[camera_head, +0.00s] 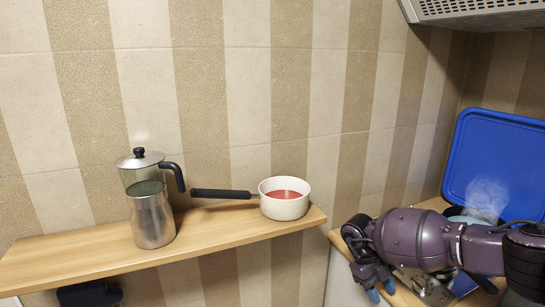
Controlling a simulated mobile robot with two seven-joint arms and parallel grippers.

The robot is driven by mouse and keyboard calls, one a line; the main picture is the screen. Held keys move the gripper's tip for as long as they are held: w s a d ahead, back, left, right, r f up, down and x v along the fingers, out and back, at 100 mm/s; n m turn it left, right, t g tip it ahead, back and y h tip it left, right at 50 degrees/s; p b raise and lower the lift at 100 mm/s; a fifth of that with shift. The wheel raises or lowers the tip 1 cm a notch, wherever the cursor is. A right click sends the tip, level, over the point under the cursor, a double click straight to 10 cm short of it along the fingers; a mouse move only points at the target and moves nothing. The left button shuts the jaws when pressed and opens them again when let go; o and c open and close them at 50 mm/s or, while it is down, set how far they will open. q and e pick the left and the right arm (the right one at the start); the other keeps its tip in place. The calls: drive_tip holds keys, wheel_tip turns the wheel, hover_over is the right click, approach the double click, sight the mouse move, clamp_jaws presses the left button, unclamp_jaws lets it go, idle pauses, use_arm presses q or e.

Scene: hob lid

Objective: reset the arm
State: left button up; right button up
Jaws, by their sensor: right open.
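My right arm comes in from the right, low over the wooden counter (437,204). My right gripper (381,291) is at the counter's left part, with its blue fingertips pointing down toward the bottom edge. It is open, and I see nothing between the fingers. My left gripper is not in view.
A wooden shelf (60,262) holds a steaming metal moka pot (152,215) and a white saucepan (284,207) with red contents. A range hood (480,10) hangs above.

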drive_tip(key=s+a+f+g+y, duration=0.1)
drive_tip(key=s+a+f+y, duration=0.45)
drive_tip(key=a, duration=0.35)
drive_tip(key=s+a+f+g+y, duration=0.1)
drive_tip(key=s+a+f+y, duration=0.35)
drive_tip(key=s+a, duration=0.4)
drive_tip(key=s+a+r+m+t+y, duration=0.2)
drive_tip(key=a+r+m+t+y, duration=0.15)
drive_tip(key=a+m+y, duration=0.2)
drive_tip(key=s+a+r+m+t+y, duration=0.1)
drive_tip(key=a+r+m+t+y, duration=0.25)
drive_tip(key=a+y, duration=0.35)
drive_tip(key=w+d+f+m+t+h, duration=0.1)
drive_tip(key=d+f+m+t+h, duration=0.1)
drive_tip(key=d+m+t+h, duration=1.1)
drive_tip(key=s+d+f+m+g+h, duration=0.1)
drive_tip(key=s+d+f+m+h, duration=0.1)
drive_tip(key=s+d+f+m, duration=0.2)
drive_tip(key=s+d+f+m+g+h, duration=0.1)
drive_tip(key=s+d+f+m+h, duration=0.2)
drive_tip(key=s+d+m, duration=0.6)
drive_tip(key=d+f+m, duration=0.2)
drive_tip(key=d+m, duration=0.2)
drive_tip(key=shift+s+d+f+g, duration=0.25)
drive_tip(key=shift+d+g, duration=0.05)
